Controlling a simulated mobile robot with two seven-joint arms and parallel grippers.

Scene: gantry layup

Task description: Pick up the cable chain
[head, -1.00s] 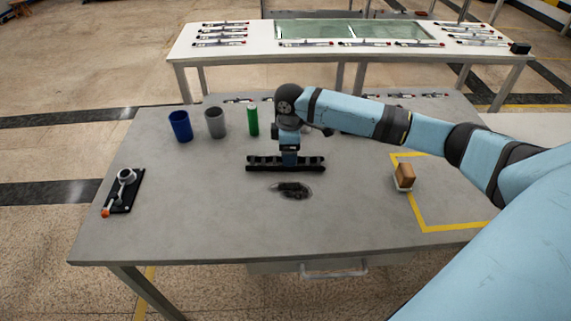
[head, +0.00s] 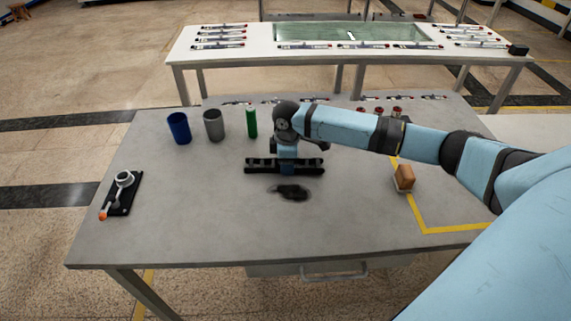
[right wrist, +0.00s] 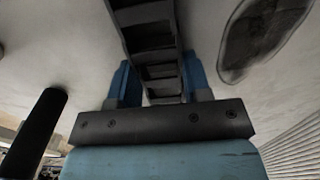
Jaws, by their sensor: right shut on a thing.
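The cable chain (head: 262,166) is a black, ladder-like strip lying crosswise near the middle of the grey table. My right gripper (head: 287,157) points down from above and is shut on the chain near its middle. In the right wrist view the chain (right wrist: 150,42) runs between the two blue fingers of the gripper (right wrist: 158,85). I cannot tell how far, if at all, the chain is off the tabletop. My left gripper is not in view.
A dark patch (head: 291,192) lies just in front of the chain. Blue (head: 179,128), grey (head: 213,125) and green (head: 251,123) cylinders stand behind left. A black tool holder (head: 122,193) is at left, a brown block (head: 404,177) at right. The table front is clear.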

